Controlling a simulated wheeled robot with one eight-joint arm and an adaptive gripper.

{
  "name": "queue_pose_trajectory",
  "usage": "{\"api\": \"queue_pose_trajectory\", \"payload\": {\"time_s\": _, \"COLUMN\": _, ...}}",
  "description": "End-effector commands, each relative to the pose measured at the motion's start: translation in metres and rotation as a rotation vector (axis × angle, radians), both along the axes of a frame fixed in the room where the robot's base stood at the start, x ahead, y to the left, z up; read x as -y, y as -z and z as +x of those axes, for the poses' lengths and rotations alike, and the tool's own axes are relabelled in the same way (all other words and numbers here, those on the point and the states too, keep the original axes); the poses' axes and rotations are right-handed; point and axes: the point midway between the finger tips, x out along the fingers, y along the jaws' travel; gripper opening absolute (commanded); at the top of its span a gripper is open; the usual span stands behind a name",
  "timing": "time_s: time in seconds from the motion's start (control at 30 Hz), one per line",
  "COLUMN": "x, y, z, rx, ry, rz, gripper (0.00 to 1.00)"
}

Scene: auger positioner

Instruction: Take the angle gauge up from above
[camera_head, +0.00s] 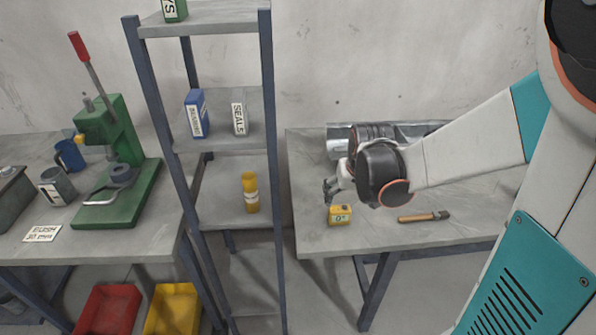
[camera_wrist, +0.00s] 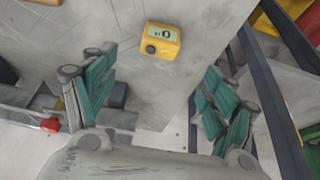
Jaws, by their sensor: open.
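The angle gauge (camera_head: 340,214) is a small yellow box with a pale display, lying on the right table near its front edge. It also shows in the wrist view (camera_wrist: 161,41), upper middle, with a dark round knob at one side. My gripper (camera_head: 329,190) is above and slightly left of the gauge in the head view, apart from it. In the wrist view, my gripper's two green-padded fingers (camera_wrist: 158,100) are spread wide with nothing between them. The gauge lies beyond the fingertips. My gripper is partly hidden behind my wrist in the head view.
A wooden-handled brush (camera_head: 424,217) lies right of the gauge on the table (camera_head: 310,235). Metal cylinders (camera_head: 345,138) lie at the back behind my wrist. A shelf rack (camera_head: 277,170) stands close at left, with a yellow bottle (camera_head: 250,192). Table between rack and gauge is clear.

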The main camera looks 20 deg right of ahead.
Motion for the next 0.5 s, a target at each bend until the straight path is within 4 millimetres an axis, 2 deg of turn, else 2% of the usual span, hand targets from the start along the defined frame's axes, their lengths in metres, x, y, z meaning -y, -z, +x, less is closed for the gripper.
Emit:
{"api": "queue_pose_trajectory", "payload": {"time_s": 0.07, "x": 0.001, "y": 0.004, "z": 0.004, "rx": 0.006, "ry": 0.013, "rz": 0.013, "gripper": 0.78}}
{"api": "queue_pose_trajectory", "payload": {"time_s": 0.4, "x": 0.007, "y": 0.060, "z": 0.025, "rx": 0.007, "ry": 0.012, "rz": 0.013, "gripper": 0.78}}
{"api": "queue_pose_trajectory", "payload": {"time_s": 0.5, "x": 0.008, "y": 0.071, "z": 0.030, "rx": 0.007, "ry": 0.012, "rz": 0.013, "gripper": 0.78}}
